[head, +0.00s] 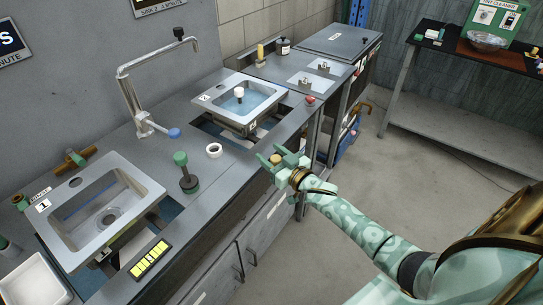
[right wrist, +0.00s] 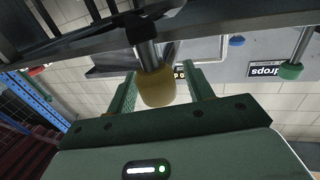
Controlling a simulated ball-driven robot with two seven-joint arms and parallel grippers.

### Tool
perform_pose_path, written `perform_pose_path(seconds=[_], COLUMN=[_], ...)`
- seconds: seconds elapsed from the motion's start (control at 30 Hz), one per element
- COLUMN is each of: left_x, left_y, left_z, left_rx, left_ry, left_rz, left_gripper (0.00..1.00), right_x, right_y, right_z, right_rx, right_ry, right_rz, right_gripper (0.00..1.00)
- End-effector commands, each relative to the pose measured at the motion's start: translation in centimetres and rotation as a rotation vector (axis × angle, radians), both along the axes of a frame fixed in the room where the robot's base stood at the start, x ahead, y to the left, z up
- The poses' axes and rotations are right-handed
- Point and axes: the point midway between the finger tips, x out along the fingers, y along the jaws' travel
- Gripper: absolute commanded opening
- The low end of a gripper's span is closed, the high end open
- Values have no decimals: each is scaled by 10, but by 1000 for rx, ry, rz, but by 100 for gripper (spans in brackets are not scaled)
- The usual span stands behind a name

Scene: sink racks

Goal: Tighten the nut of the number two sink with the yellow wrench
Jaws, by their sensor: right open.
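The yellow wrench shows as a yellow handle (right wrist: 156,86) on a steel shaft with a dark head in the right wrist view. In the head view its yellow end (head: 275,158) is at the counter's front edge. My right gripper (head: 277,157) is open, with one finger on each side of the handle; I cannot tell whether they touch it. It also shows in the right wrist view (right wrist: 158,95). My left gripper is not in view.
Sink one (head: 140,181) is at the left, near a green-topped tool (head: 189,181) and a white ring (head: 214,150). A tall faucet (head: 127,90) stands behind. A red knob (head: 310,100) is near the counter edge.

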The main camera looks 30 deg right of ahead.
Motion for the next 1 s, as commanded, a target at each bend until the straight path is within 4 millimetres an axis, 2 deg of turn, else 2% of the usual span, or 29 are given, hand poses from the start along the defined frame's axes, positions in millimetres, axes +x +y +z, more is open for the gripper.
perform_pose_path(seconds=[0.2, 0.4, 0.53, 0.63, 0.77, 1.0], left_x=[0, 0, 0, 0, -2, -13], left_y=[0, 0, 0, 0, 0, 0], left_z=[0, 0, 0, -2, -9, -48], left_rx=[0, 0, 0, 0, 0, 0], left_ry=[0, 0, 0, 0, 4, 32], left_rz=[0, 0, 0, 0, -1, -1], left_gripper=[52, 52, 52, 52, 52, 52], right_x=[0, 0, 0, 0, -1, 2], right_y=[0, 0, -2, -11, -37, -81], right_z=[0, 0, 0, -1, -3, -9], right_rx=[0, 0, -3, -9, -14, -9], right_ry=[0, 0, 0, -1, -1, 1], right_rz=[0, 0, 6, 41, 127, 297], right_gripper=[52, 0, 0, 0, 0, 0])
